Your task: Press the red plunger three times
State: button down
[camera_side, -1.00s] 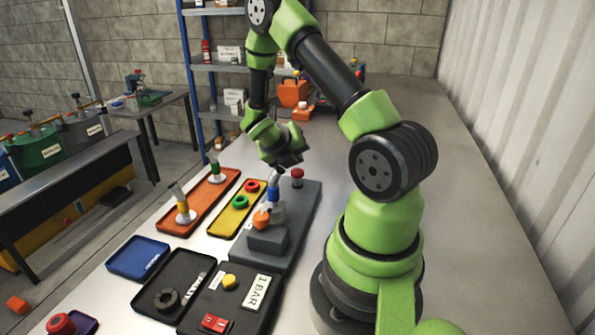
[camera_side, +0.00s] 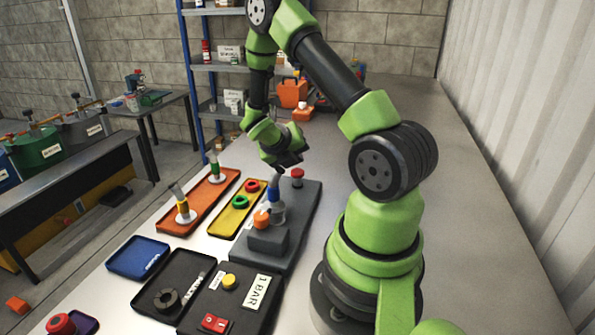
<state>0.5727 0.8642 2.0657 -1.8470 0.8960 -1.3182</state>
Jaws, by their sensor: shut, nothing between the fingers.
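The red plunger (camera_side: 297,173) is a small red cap at the far right end of the grey fixture plate (camera_side: 303,210). My gripper (camera_side: 289,164) is dark and hangs just above and to the left of the plunger in the picture. It is shut and empty, and it appears apart from the cap. The fingertips are small and partly merged with the dark wrist, so the exact gap to the plunger cannot be told.
A fitting with a blue collar (camera_side: 273,194) and an orange knob (camera_side: 261,219) stand on the same plate, close to my gripper. An orange tray (camera_side: 197,216) and a yellow tray (camera_side: 226,224) lie to the left.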

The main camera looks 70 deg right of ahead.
aim_at(297, 169)
jog(key=shift+f, duration=0.1)
jog(key=shift+f, duration=0.35)
jog(key=shift+f, duration=1.35)
dwell(1.3)
jog(key=shift+r, duration=1.8)
jog(key=shift+r, duration=0.1)
jog(key=shift+r, duration=2.4)
jog(key=shift+r, duration=1.9)
